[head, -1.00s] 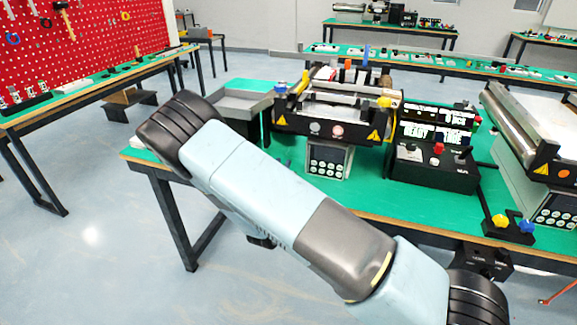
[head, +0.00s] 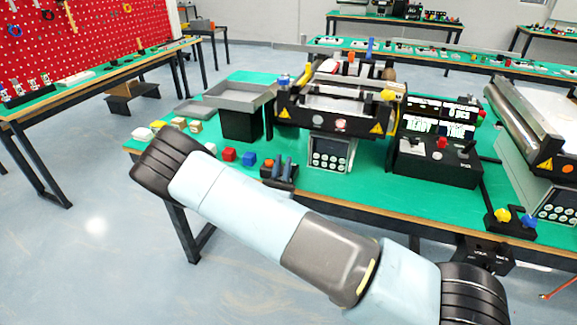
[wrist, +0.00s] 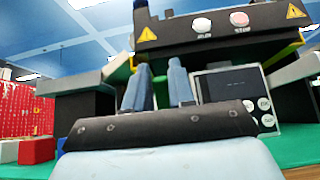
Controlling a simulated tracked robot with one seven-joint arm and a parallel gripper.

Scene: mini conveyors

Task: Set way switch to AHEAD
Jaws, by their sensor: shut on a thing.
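My gripper (head: 282,169) is low over the front of the green bench, left of the conveyor's keypad unit (head: 332,153). Its two blue-grey fingers also show in the wrist view (wrist: 157,92), pointing up in the picture with a narrow gap between them. A black control box (head: 436,169) with a dial, a red button and a dark-handled lever stands to the right, apart from my gripper. I cannot read which control is the way switch.
The mini conveyor (head: 340,105) stands behind my gripper. A red block (head: 229,154) and a blue block (head: 250,159) lie left of it, with a grey tray (head: 240,95) behind. A second conveyor (head: 530,130) is at the right.

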